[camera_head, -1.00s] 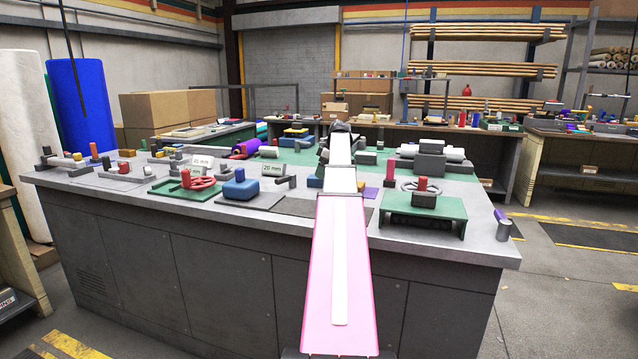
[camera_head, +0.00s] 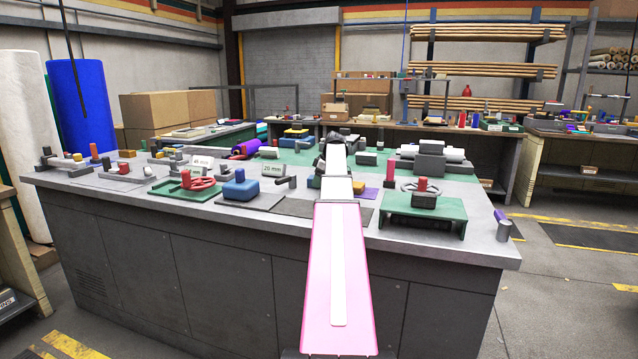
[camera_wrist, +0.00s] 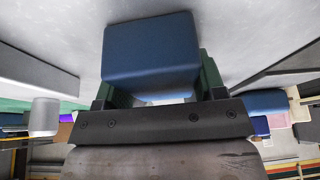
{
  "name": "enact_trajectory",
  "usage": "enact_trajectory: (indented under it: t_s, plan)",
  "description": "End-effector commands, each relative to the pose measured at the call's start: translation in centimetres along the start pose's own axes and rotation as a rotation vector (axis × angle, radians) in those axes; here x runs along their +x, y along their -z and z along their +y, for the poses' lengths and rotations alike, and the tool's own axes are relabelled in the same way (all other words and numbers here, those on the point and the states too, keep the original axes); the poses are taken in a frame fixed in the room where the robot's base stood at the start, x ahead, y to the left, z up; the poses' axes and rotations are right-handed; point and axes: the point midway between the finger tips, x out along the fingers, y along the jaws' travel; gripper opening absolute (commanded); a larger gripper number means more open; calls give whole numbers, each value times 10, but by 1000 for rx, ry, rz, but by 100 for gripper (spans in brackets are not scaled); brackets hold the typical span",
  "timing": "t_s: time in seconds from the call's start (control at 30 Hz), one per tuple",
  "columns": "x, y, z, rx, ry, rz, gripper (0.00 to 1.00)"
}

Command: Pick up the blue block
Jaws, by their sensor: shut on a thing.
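In the wrist view a blue block (camera_wrist: 150,50) with rounded edges fills the upper middle. My gripper (camera_wrist: 158,82) is shut on it, with a green finger at each of its sides. A pale grey surface shows behind the block; I cannot tell whether the block touches it. In the head view my arm reaches over the grey workbench (camera_head: 455,240) and hides the fingers and the held block.
A blue block with a knob (camera_head: 240,188) stands on a grey plate left of my arm. A green stand (camera_head: 423,212) is right of my arm. Small parts crowd the bench; its front edge is mostly clear.

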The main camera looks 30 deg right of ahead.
Motion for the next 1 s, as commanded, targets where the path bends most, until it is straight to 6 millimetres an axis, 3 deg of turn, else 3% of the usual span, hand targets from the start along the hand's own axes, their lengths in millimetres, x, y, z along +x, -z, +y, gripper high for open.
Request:
enact_trajectory:
  t_s: [0.17,0.47,1.0]
  plan:
    - [-6,2,0,-1,-1,1,31]
    - [-40,17,1,-2,-2,1,31]
    - [-118,-35,-51,1,-2,1,31]
